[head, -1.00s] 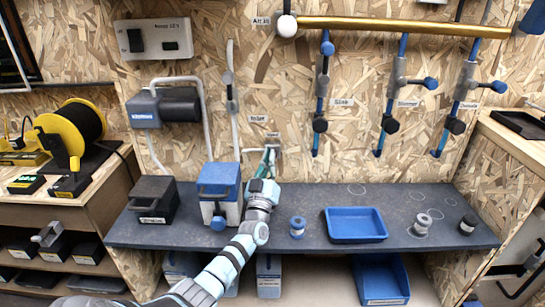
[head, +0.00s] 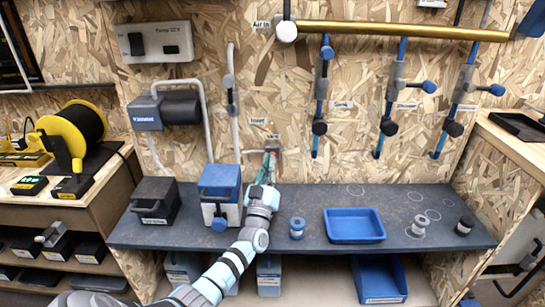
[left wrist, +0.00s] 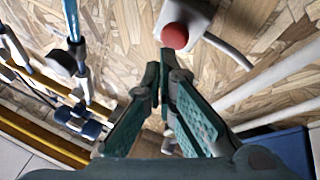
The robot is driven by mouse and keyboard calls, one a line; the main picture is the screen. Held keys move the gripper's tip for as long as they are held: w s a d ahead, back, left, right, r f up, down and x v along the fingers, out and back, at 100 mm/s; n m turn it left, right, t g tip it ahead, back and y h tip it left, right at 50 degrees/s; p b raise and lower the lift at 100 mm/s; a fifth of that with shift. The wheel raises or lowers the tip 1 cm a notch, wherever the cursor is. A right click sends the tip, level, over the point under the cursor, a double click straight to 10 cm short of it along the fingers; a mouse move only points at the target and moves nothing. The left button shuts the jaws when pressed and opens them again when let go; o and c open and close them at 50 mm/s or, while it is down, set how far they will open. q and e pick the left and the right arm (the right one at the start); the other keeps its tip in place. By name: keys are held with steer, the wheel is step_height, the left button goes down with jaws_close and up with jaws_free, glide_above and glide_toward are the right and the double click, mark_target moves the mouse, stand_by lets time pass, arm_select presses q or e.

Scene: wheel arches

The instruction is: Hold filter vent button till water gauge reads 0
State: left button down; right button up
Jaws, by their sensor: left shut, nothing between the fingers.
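The round red button (left wrist: 175,36) sits on a pale box (left wrist: 190,18) on the chipboard wall in the left wrist view. In the head view the small box (head: 272,146) is at the wall above the bench, partly hidden by my gripper. My left gripper (head: 269,162) points at it from just in front. Its green fingers (left wrist: 160,84) are shut and empty, their tips below the button in the wrist picture with a visible gap. I cannot make out a water gauge or its reading. My right gripper is not in view.
A blue-topped container (head: 219,190) stands on the dark bench (head: 300,246) just left of my left arm. A black box (head: 154,200) is farther left. A blue tray (head: 354,225) and small spools lie to the right. Pipes with valves (head: 320,100) hang on the wall.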

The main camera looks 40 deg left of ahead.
arm_select(q)
steer(key=s+d+p, duration=0.1)
steer(key=s+p, duration=0.1)
steer(key=s+d+p, duration=0.2)
stand_by(0.4)
stand_by(0.4)
